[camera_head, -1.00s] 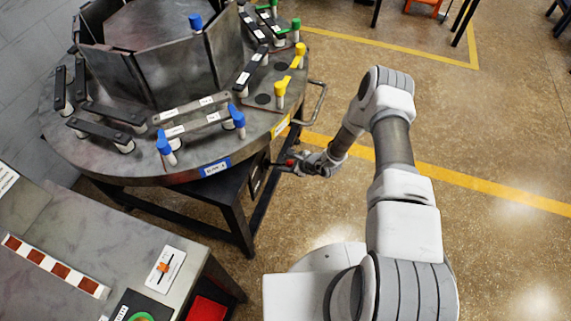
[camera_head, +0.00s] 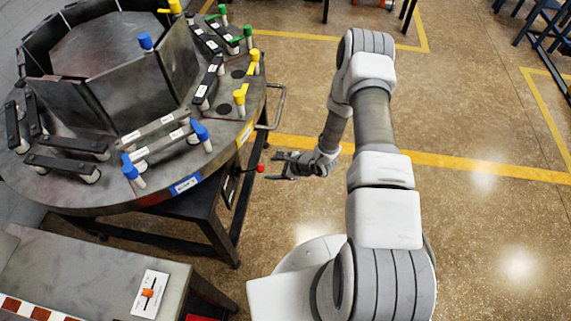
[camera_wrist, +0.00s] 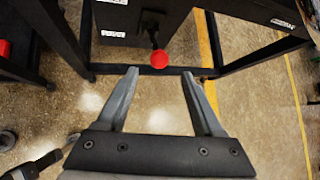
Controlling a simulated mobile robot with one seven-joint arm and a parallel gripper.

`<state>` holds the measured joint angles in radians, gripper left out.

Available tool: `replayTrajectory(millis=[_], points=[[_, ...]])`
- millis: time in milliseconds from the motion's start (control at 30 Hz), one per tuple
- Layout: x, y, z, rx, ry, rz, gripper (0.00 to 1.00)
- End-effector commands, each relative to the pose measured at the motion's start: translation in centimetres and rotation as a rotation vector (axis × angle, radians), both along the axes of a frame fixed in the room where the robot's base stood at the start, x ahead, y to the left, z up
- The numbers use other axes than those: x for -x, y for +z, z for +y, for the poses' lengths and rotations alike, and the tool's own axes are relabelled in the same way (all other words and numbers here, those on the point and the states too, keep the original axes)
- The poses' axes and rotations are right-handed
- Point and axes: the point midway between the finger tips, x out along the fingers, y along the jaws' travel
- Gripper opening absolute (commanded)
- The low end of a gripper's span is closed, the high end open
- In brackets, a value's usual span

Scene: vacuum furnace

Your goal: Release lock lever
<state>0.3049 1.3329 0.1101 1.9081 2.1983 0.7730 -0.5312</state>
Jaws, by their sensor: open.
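The lock lever, a dark rod with a red ball knob (camera_head: 260,168), sticks out from the side of the round table's dark frame. In the wrist view the red knob (camera_wrist: 159,59) shows ahead of the fingertips, between their lines, with its dark rod running up to a slotted plate. My gripper (camera_head: 279,167) is open and empty to the right of the knob, apart from it. In the wrist view both fingers of my gripper (camera_wrist: 163,75) are spread with bare floor between them.
The round metal table (camera_head: 100,200) carries blue, yellow and green handled clamps. A metal loop handle (camera_head: 277,108) juts from its right edge. A grey workbench (camera_head: 75,275) with an orange switch (camera_head: 148,292) stands at the lower left.

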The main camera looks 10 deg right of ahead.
Motion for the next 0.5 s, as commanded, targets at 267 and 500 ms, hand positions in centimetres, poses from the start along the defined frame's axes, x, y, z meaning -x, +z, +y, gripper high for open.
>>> replayTrajectory(millis=[267, 500], points=[[2.6, 3.8, -2.9, 0.001, -0.003, -0.001, 0.69], [3.3, 4.7, -3.6, 0.0, -0.001, -0.001, 0.69]])
